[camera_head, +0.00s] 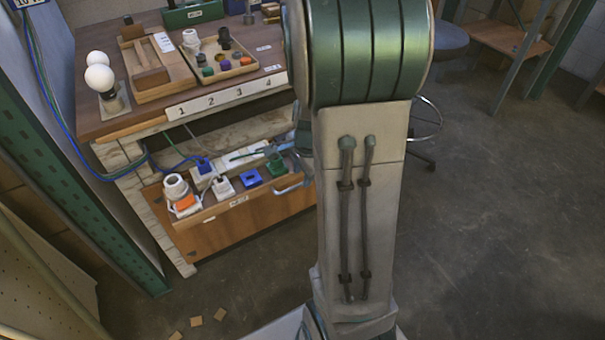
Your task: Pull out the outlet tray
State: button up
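The outlet tray (236,205) is a wooden drawer-like tray under the workbench, at the left-centre of the head view. Its front has a pale label and a silver handle (290,187) near its right end. The tray stands out from under the bench top, so its contents show. In it are white sockets (176,187), an orange piece (185,202), a blue piece (250,178) and a green piece (276,168). My large green and grey arm covers the tray's right end. My gripper cannot be made out; the arm hides that area.
The workbench top (130,112) carries white bulbs (99,77), a wooden fixture (153,70) and a parts tray (225,72). A green post (60,185) stands at left. Small wooden pieces (196,321) lie on the floor. Open floor (500,220) lies to the right.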

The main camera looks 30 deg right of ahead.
notch_tip(320, 180, up, 11)
jog(key=s+p, duration=0.2)
jog(key=p, duration=0.1)
dwell(0.4)
jog(key=s+a+r+n+p, duration=0.3)
jog(key=a+r+n+p, duration=0.1)
jog(key=r+p, duration=0.3)
jog(key=s+a+r+n+p, duration=0.4)
jog(key=r+n+p, duration=0.2)
jog(key=r, duration=0.4)
jog(key=s+a+r+n+p, duration=0.4)
jog(key=r+n+p, duration=0.3)
jog(key=r, duration=0.2)
jog(key=shift+a+t+p, duration=0.3)
jog(key=shift+a+p, duration=0.05)
jog(key=shift+a, duration=0.15)
